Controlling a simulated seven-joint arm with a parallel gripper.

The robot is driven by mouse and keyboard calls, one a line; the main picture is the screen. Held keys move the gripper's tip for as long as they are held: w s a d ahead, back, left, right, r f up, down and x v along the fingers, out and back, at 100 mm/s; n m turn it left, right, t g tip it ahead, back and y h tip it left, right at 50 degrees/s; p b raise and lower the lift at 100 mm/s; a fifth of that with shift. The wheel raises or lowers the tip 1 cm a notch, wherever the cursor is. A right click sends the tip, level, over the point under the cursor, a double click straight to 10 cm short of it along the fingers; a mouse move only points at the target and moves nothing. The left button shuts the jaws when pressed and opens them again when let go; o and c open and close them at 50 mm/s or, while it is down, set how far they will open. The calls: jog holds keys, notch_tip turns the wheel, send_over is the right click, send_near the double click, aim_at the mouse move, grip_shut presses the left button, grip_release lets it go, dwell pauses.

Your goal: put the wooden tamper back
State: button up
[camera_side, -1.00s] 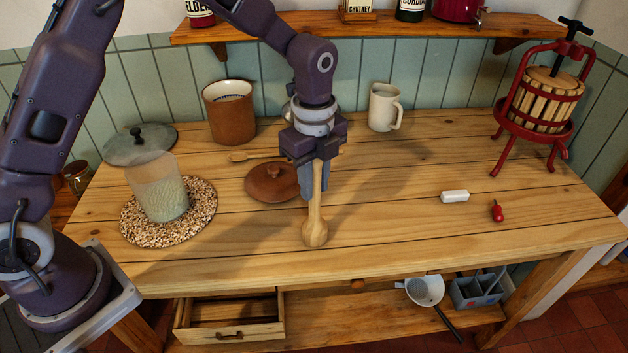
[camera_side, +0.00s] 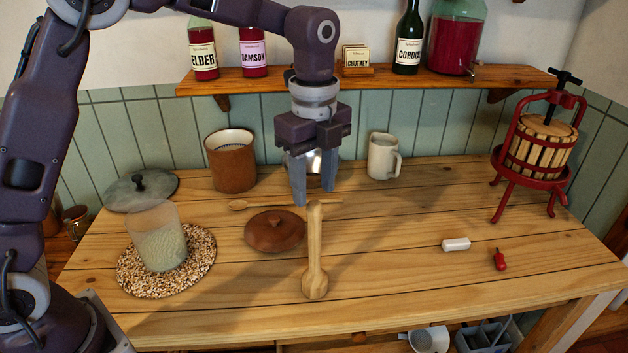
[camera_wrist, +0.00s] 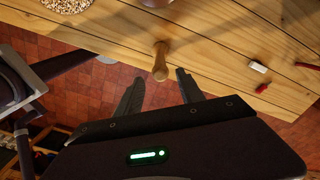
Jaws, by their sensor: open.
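The wooden tamper (camera_side: 315,255) stands upright on the pine table, its wide end down and its handle up. It stands near the table's front edge, right of the brown lid. Nothing is held.
Near it are a brown lid (camera_side: 274,231), a wooden spoon (camera_side: 238,205), a glass jar (camera_side: 158,238) on a round mat (camera_side: 135,277), a brown crock (camera_side: 231,165) and a mug (camera_side: 382,158). A white block (camera_side: 456,244), a small red item (camera_side: 499,259) and a red press (camera_side: 540,150) stand right. A shelf (camera_side: 380,80) is behind.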

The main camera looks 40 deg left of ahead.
jog(key=shift+s+r, duration=0.1)
jog(key=shift+r, duration=0.35)
jog(key=s+a+r+n+t, duration=0.2)
jog(key=s+a+r+n, duration=0.2)
jog(key=s+r+n, duration=0.3)
jog(key=s+a+f+n+t, duration=0.1)
jog(key=s+a+n, duration=0.1)
jog(key=s+n, duration=0.4)
jog(key=s+a+f+n+t, duration=0.1)
jog(key=s+a+n+t, duration=0.1)
jog(key=s+n, duration=0.5)
jog(key=s, duration=0.5)
jog(key=shift+s+a+f+t, duration=0.15)
jog(key=shift+s+a+t, duration=0.1)
jog(key=shift+s+t, duration=0.1)
